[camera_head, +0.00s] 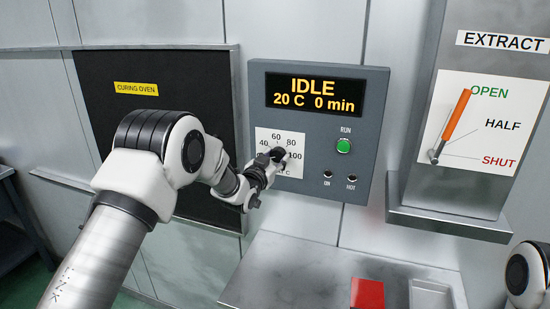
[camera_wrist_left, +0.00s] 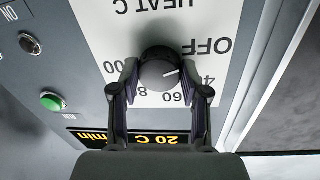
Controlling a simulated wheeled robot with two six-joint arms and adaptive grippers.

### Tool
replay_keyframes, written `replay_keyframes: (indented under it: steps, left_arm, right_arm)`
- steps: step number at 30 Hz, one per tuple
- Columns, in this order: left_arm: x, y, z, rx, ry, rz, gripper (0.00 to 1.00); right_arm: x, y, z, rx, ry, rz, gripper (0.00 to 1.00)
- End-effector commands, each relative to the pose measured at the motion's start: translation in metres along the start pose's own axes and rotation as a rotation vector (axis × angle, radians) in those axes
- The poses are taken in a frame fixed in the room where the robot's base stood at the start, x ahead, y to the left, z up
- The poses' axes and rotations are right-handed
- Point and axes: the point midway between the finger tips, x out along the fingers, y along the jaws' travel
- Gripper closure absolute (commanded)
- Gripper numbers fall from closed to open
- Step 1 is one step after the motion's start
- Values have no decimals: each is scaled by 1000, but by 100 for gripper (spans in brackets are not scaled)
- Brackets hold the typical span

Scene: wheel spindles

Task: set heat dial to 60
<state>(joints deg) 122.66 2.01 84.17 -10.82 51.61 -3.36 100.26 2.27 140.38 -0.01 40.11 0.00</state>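The heat dial (camera_head: 278,154) is a dark round knob on a white scale plate on the curing oven's control panel. In the left wrist view the dial (camera_wrist_left: 157,70) appears upside down, its white pointer line directed between OFF and 40. My left gripper (camera_wrist_left: 159,67) has one fingertip at each side of the dial, and both look in contact with it. In the head view the left gripper (camera_head: 272,160) covers part of the dial and scale. The display (camera_head: 314,94) reads IDLE, 20 C, 0 min. My right gripper is out of view.
A green RUN button (camera_head: 344,146) and two small lamps sit right of the dial. An extract lever (camera_head: 455,120) with an orange handle is farther right. Below is a grey ledge (camera_head: 300,265) with a red block (camera_head: 367,293). The dark oven door (camera_head: 150,75) is left.

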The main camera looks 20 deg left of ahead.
Motion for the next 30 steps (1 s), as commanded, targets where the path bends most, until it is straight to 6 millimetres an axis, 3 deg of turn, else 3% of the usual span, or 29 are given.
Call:
replay_keyframes:
  steps: [14, 30]
  left_arm:
    - [1, -1, -2, 53, 6, -1, 89]
    - [1, 1, -2, 461, -21, 0, 89]
  right_arm:
    - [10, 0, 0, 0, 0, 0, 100]
    - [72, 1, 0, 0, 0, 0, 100]
